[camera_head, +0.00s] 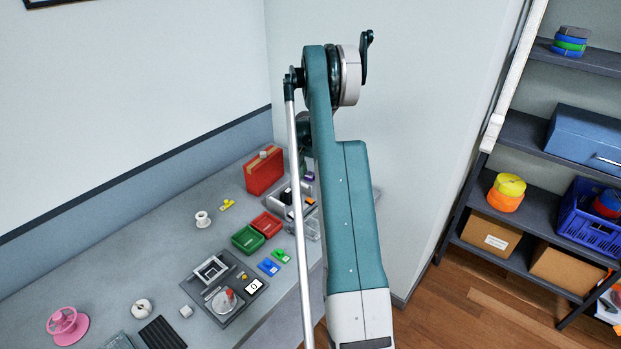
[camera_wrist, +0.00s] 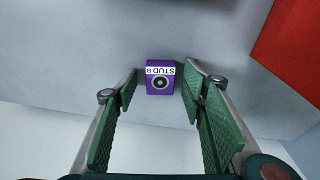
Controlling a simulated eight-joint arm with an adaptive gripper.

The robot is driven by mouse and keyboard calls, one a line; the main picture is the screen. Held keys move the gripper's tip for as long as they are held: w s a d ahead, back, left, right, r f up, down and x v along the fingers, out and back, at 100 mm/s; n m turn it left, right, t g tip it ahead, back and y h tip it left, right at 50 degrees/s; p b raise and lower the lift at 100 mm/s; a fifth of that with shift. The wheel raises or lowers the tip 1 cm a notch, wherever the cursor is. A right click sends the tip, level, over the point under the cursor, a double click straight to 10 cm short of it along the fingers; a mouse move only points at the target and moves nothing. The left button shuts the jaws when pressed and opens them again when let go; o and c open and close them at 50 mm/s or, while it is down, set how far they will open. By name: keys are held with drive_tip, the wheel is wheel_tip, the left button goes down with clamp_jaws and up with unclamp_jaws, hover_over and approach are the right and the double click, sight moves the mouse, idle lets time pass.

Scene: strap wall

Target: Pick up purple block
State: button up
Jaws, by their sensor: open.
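In the head view a small purple thing (camera_head: 308,176) shows beside my arm at the counter's far end, probably the same block. My gripper is hidden there behind my arm.
A red box (camera_head: 264,171) stands near the block; a red surface (camera_wrist: 292,48) fills the wrist view's upper right. A grey tray (camera_head: 281,206), a red bin (camera_head: 267,224) and a green bin (camera_head: 248,239) are nearer on the counter. Shelves (camera_head: 530,205) stand right.

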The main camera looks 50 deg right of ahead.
sight(310, 175)
idle(0.4)
drive_tip(key=c, duration=1.1)
drive_tip(key=shift+r, duration=0.15)
drive_tip(key=shift+r, duration=4.85)
